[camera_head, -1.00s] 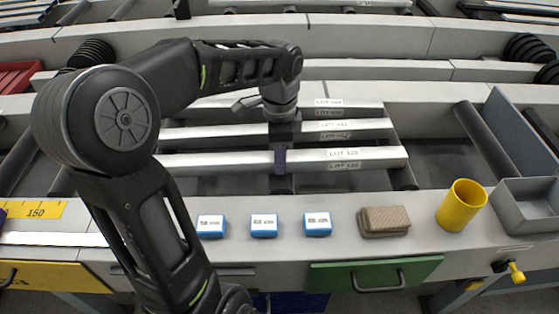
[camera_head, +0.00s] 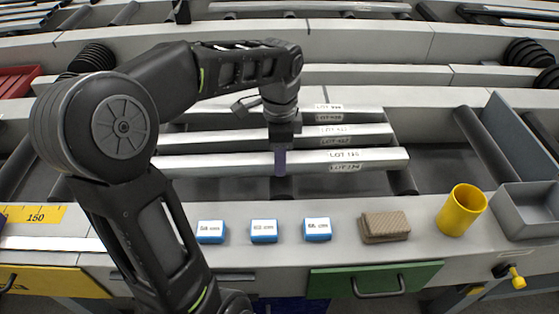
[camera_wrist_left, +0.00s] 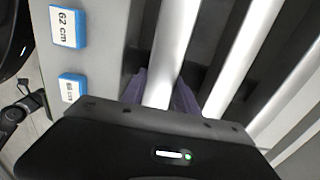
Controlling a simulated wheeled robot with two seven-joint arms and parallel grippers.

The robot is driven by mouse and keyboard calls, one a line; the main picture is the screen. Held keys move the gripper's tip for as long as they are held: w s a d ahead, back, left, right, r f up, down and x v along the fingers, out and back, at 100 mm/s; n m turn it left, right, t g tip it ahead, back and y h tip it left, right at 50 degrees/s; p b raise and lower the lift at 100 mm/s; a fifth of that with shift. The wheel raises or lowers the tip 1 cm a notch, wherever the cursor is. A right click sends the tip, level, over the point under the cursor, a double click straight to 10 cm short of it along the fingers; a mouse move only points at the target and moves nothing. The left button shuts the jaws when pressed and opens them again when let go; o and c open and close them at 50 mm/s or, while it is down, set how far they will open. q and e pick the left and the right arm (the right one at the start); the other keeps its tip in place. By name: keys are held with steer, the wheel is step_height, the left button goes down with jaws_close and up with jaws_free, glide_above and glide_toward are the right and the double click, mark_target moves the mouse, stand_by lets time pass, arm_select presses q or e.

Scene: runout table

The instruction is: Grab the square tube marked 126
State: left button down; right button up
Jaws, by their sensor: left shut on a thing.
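Three pale metal square tubes lie side by side across the rollers. The front tube (camera_head: 365,159) bears a "LOT" label that seems to begin with 1; its last digits are too blurred to read surely. My left gripper (camera_head: 280,162) points down and is shut on this front tube, left of its label. In the left wrist view the purple fingers (camera_wrist_left: 161,96) sit on both sides of the front tube (camera_wrist_left: 175,40). The middle tube (camera_head: 373,130) and the back tube (camera_head: 365,106) lie behind it, apart from the fingers. My right gripper is not in view.
Several small blue-and-white blocks (camera_head: 264,231) with length labels stand on the front ledge. To their right are a brown block (camera_head: 385,226), a yellow cup (camera_head: 461,211) and a grey bin (camera_head: 527,212). Black rollers (camera_head: 488,137) lie right of the tubes.

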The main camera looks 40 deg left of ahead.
arm_select(q)
step_height(320, 180, up, 9)
steer(key=shift+p, duration=0.75)
